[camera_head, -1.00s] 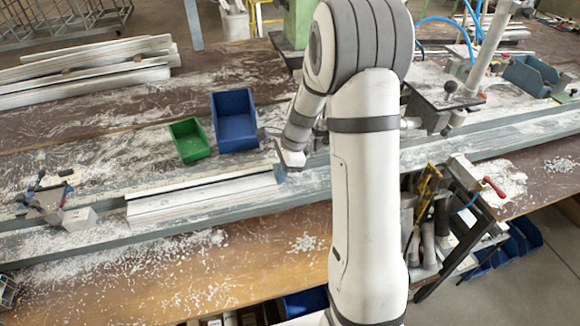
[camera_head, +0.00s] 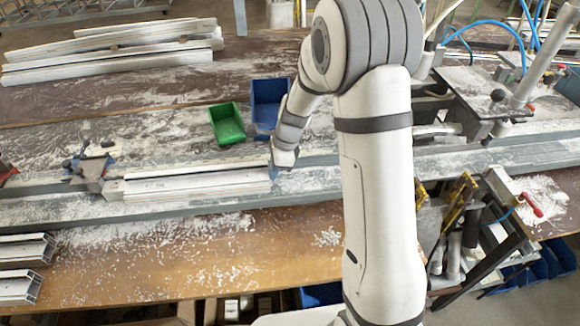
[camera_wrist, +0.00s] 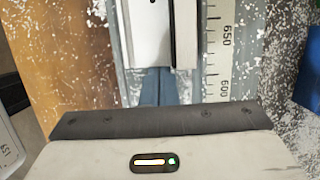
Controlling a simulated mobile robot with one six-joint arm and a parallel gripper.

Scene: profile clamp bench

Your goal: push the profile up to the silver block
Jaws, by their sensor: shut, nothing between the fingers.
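The white profile (camera_head: 195,184) lies lengthwise along the grey bench rail. Its left end is at the small silver block (camera_head: 113,190), with no clear gap between them; I cannot tell for certain whether they touch. My gripper (camera_head: 273,174) is shut and empty at the profile's right end. In the wrist view its blue fingers (camera_wrist: 157,86) are together, at the near end of the profile (camera_wrist: 150,35), apparently against it. The silver block is out of the wrist view.
A clamp (camera_head: 90,167) stands beside the silver block. A green bin (camera_head: 227,124) and a blue bin (camera_head: 268,100) stand behind the rail. A scale (camera_wrist: 218,60) runs beside the profile. White chips litter the bench. Cut profiles (camera_head: 20,270) lie at front left.

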